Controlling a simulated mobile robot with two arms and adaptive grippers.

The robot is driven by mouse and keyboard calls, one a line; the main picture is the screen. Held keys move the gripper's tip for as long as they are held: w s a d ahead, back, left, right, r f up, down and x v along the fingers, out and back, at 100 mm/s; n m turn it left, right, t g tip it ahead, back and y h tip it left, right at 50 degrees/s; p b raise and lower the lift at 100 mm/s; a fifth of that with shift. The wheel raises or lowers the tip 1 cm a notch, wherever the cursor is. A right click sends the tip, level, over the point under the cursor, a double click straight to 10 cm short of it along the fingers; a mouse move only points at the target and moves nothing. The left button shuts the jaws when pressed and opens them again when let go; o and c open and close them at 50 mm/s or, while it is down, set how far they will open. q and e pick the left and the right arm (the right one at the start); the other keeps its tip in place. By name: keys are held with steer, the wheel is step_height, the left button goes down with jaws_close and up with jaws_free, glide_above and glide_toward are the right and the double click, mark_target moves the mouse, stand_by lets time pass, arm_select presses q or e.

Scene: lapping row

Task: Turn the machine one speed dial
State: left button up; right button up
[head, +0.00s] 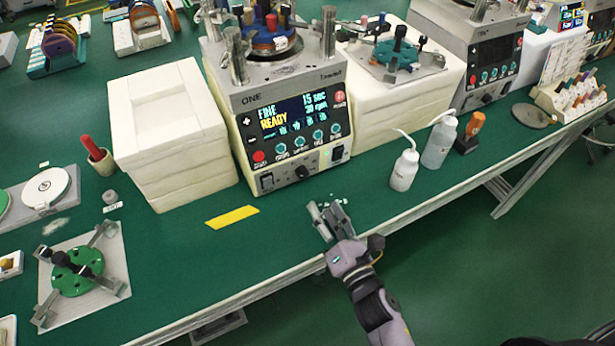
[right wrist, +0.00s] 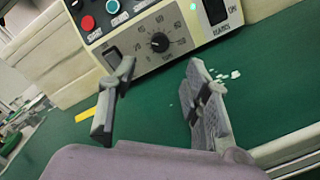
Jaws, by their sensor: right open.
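Machine one (head: 290,110) is a cream lapping machine labelled ONE, standing on the green bench. Its display (head: 295,112) reads FINE, READY, 15 sec and 30 rpm. The speed dial (head: 302,171) is a black round knob low on the front panel. In the right wrist view the dial (right wrist: 159,42) sits inside a printed number scale; its exact setting is too small to read. My right gripper (head: 326,207) is open and empty, in front of the machine and apart from it. In the right wrist view the dial shows beyond and between the open fingers (right wrist: 161,78). My left gripper is not in view.
A rocker switch (head: 267,181) and another (head: 338,153) flank the dial. A white block stack (head: 170,150) stands left of the machine. A yellow strip (head: 232,217) lies in front. White bottles (head: 404,170) stand to the right. The bench before the panel is mostly clear.

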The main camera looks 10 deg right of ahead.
mark_target(304, 176)
steer(key=p+x, duration=0.1)
steer(key=x, duration=0.8)
steer(key=shift+w+a+f, duration=0.1)
steer(key=shift+w+a, duration=0.05)
steer(key=shift+w, duration=0.25)
jaws_close()
